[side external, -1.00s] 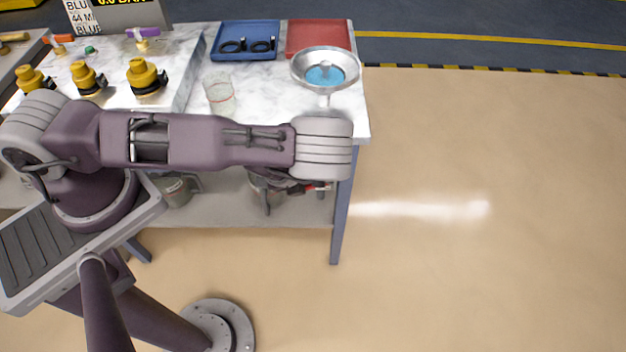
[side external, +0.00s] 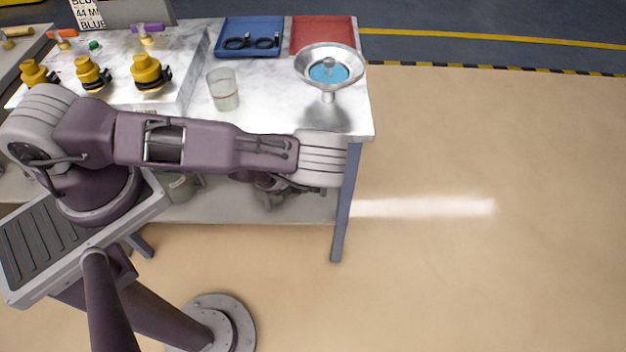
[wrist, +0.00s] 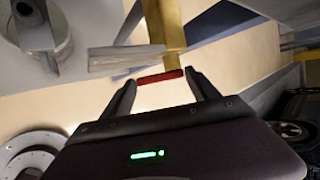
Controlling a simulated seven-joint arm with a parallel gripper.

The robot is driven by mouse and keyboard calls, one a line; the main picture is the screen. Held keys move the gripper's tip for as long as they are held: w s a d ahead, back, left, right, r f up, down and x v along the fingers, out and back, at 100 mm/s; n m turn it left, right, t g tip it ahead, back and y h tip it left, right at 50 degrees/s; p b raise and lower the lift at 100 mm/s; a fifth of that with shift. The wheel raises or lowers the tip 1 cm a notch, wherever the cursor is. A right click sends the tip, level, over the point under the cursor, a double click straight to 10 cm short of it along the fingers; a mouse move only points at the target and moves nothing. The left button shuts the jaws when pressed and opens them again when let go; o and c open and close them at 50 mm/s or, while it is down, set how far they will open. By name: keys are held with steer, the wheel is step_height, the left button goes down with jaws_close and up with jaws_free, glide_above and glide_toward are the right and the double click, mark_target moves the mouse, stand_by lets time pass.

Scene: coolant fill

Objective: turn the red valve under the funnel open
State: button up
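The silver funnel (side external: 330,50) holds blue liquid (side external: 328,72) and stands at the right end of the bench in the side view. The red valve handle (wrist: 160,77) shows in the wrist view, below a yellow pipe piece (wrist: 164,25). My gripper (wrist: 160,78) has its two dark fingers wide apart, with the red handle across the gap between the fingertips. I cannot tell whether the fingers touch it. In the side view my arm hides the handle and most of my gripper below the bench top.
A clear beaker (side external: 223,90) stands left of the funnel. A blue tray (side external: 250,52) with black rings and a red tray (side external: 322,22) lie behind. A bench leg (side external: 344,205) is close to my wrist. Yellow-topped fittings (side external: 147,70) stand at left. Floor at right is clear.

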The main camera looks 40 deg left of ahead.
steer(key=o, duration=0.4)
steer(key=shift+c, duration=0.2)
steer(key=d+v, duration=0.1)
steer(key=v, duration=0.6)
steer(key=shift+a, duration=0.5)
